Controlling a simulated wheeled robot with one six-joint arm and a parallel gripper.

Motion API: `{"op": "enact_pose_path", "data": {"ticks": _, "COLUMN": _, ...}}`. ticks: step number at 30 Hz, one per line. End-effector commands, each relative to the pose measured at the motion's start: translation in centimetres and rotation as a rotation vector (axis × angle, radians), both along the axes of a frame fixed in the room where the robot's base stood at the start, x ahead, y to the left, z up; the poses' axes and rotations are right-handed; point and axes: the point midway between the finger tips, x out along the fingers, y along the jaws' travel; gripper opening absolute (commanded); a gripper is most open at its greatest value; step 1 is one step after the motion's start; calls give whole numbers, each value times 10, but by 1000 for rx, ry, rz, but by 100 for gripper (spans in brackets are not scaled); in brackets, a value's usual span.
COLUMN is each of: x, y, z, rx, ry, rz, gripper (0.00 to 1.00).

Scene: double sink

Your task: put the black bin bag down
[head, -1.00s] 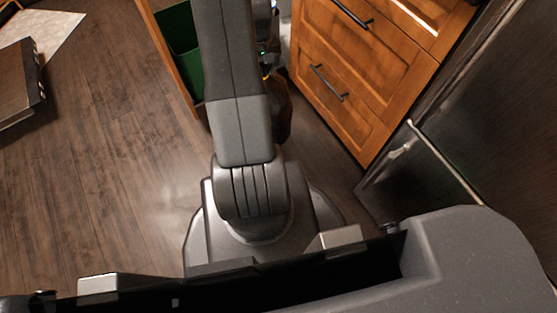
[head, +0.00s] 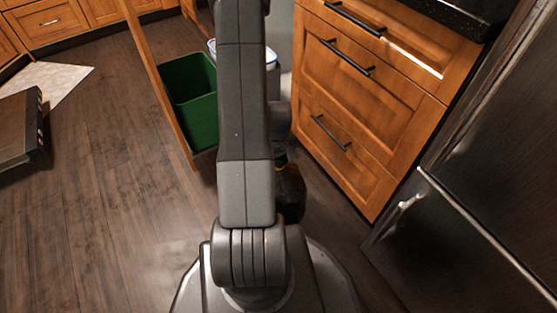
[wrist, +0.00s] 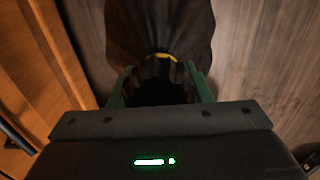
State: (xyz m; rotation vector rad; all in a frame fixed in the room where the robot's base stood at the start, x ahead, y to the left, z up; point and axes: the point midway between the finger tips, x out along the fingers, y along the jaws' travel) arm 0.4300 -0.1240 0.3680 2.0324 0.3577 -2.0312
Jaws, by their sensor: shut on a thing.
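The black bin bag (wrist: 160,25) hangs in my gripper (wrist: 160,85) in the wrist view. It is dark, with a yellow tie near its gathered neck. The green-edged fingers stand on both sides of the neck, and the gripper is shut on it. In the head view the bag (head: 290,193) shows low behind my arm, close to the wooden drawers. My arm hides most of it and all of the gripper there. I cannot tell whether the bag touches the floor.
A green bin (head: 190,100) sits in an open pull-out at left of my arm. Wooden drawers (head: 370,100) and a dark fridge (head: 480,180) stand at right. An open appliance door (head: 18,130) is at far left. The wooden floor (head: 100,210) between is clear.

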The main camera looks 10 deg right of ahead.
Motion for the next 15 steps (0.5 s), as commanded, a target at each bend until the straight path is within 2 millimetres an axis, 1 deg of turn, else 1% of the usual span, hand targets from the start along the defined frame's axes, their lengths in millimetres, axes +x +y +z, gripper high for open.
{"op": "enact_pose_path", "data": {"ticks": 9, "x": 0, "y": 0, "z": -35, "rx": 0, "ry": 1, "rz": 0, "gripper": 0}}
{"op": "enact_pose_path", "data": {"ticks": 15, "x": 1, "y": 0, "z": -35, "rx": 0, "ry": -1, "rz": 0, "gripper": 0}}
